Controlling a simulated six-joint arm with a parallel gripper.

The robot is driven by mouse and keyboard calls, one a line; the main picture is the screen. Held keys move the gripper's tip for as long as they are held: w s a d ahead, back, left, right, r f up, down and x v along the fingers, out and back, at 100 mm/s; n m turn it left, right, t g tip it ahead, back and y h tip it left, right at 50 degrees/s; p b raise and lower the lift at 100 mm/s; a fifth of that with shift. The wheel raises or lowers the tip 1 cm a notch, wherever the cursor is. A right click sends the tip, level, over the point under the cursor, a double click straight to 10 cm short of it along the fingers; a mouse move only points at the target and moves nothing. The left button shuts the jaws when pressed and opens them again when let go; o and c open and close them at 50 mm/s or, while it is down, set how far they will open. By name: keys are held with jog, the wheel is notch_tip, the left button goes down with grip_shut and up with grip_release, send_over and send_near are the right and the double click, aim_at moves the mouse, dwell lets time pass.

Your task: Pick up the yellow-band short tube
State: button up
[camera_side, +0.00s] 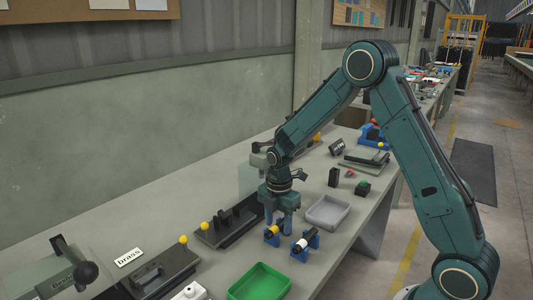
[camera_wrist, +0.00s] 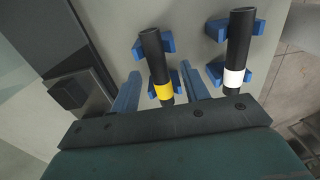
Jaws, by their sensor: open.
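The yellow-band short tube (camera_wrist: 155,62) is black with a yellow ring near its lower end in the wrist view. It rests on blue cradle blocks (camera_wrist: 138,49). In the side view its yellow band (camera_side: 272,231) shows just below my gripper (camera_side: 283,219). In the wrist view my open gripper (camera_wrist: 161,72) has one blue finger on each side of the tube, with gaps between fingers and tube. The fingers point down in the side view. Whether the fingertips are level with the tube I cannot tell.
A second black tube with a white band (camera_wrist: 234,60) lies in its own blue cradle (camera_wrist: 251,27) close on the right. A grey tray (camera_side: 328,212) and a green tray (camera_side: 260,283) stand nearby. A dark fixture with a yellow knob (camera_side: 205,227) stands to the left.

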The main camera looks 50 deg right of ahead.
aim_at(278, 224)
dwell(0.4)
grip_shut()
jog(key=shift+r, duration=0.15)
jog(key=shift+r, duration=1.75)
jog(key=s, duration=1.8)
jog(key=shift+f, duration=0.15)
